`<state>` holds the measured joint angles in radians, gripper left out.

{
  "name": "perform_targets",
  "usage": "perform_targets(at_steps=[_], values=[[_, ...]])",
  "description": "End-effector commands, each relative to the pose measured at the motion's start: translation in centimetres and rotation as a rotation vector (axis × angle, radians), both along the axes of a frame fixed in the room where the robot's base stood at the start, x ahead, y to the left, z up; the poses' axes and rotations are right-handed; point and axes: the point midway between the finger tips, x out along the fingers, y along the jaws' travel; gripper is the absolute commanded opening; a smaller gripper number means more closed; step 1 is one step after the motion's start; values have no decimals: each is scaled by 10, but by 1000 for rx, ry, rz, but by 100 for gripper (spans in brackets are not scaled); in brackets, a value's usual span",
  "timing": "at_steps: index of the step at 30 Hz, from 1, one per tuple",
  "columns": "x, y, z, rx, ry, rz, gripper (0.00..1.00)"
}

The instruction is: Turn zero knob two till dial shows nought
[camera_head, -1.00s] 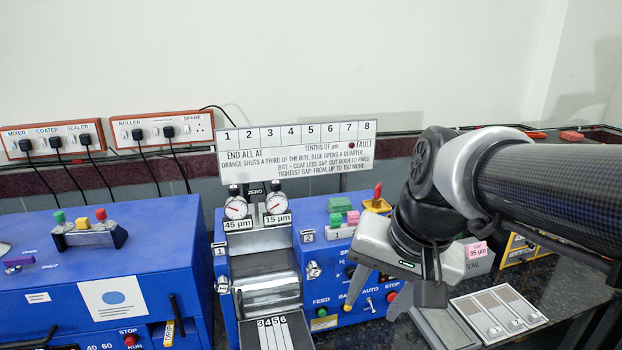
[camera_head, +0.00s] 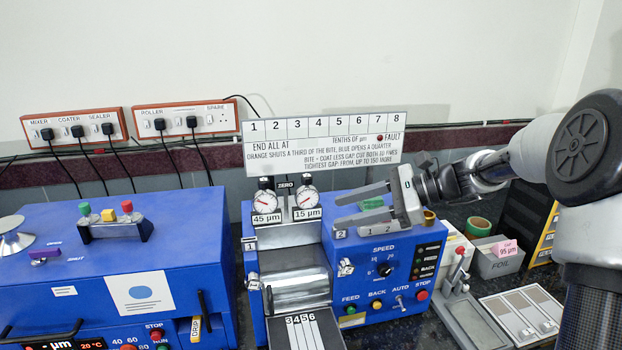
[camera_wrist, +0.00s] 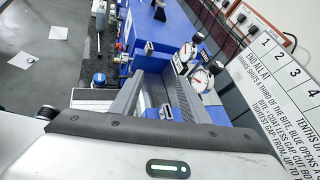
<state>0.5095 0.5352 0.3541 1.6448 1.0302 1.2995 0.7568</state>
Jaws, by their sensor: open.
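Two round white dials stand on top of the blue roller machine, the left dial (camera_head: 265,201) over a "45 µm" label and the right dial (camera_head: 308,199) over a "15 µm" label. A small sign between them reads "ZERO". A black zero knob (camera_head: 308,181) sits above the right dial and another (camera_head: 265,183) above the left one. Red needles show, but their exact readings are too small to tell. My gripper (camera_head: 340,210) is open and empty, fingers pointing left, a little right of the right dial and apart from it. The dials also show in the wrist view, beyond my fingers (camera_wrist: 155,98).
A white sign board (camera_head: 322,142) stands close behind the dials. The machine's front has a speed knob (camera_head: 384,269), switches and buttons. A green block (camera_head: 373,203) lies behind my fingers. Another blue machine (camera_head: 90,262) stands left. A foil bin (camera_head: 497,262) is at right.

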Motion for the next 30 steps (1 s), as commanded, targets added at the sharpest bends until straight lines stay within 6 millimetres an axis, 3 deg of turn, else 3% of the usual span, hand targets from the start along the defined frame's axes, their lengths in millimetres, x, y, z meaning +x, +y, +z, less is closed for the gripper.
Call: perform_targets(at_steps=[1, 4, 8, 11, 17, 30], values=[[22, -16, -2, 109, 54, -60, 42], [52, -41, 2, 289, 130, -143, 42], [74, -66, 5, 430, 181, -204, 42], [80, -71, 7, 473, 195, -218, 42], [87, -49, 8, 477, 198, -217, 42], [115, 42, 8, 473, 196, -216, 42]])
